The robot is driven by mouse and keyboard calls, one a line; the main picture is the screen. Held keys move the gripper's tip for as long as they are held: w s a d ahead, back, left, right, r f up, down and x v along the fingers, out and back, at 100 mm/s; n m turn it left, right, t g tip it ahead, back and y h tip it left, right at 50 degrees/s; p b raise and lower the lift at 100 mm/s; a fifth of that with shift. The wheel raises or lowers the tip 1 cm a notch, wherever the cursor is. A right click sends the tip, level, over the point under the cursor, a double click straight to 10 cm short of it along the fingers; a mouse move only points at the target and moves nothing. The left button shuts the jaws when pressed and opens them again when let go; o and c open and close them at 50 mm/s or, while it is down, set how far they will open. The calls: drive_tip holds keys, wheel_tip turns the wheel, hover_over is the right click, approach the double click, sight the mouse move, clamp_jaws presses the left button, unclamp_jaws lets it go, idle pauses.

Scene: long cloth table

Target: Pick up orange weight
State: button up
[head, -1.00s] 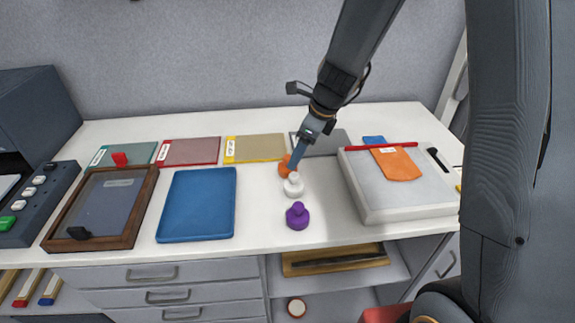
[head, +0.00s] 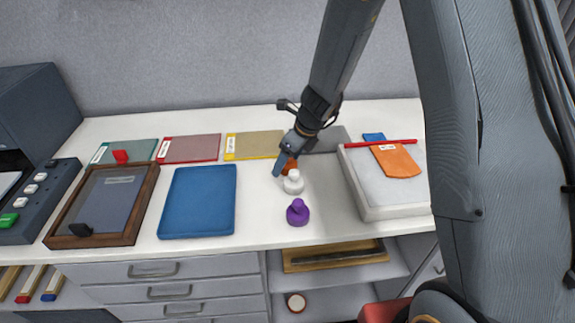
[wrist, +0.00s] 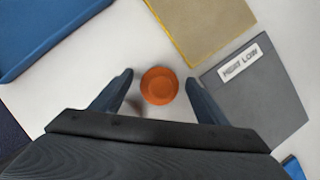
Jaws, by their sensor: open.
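The orange weight (head: 291,165) stands on the white table behind the white weight (head: 293,182), partly hidden by my gripper (head: 284,164). In the wrist view the orange weight (wrist: 159,86) shows from above as a round knob, between the two blue-grey fingers of my gripper (wrist: 160,88). The fingers are open, with a visible gap on each side of the weight. The purple weight (head: 298,213) stands nearer the table's front edge.
A blue tray (head: 197,203) lies to the left. Red (head: 189,149) and yellow (head: 254,146) mats lie along the back, with a grey mat (wrist: 255,92) to the right. A white box (head: 376,194) stands at the right, with an orange pouch (head: 396,161) on it.

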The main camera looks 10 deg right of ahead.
clamp_jaws()
idle(0.3)
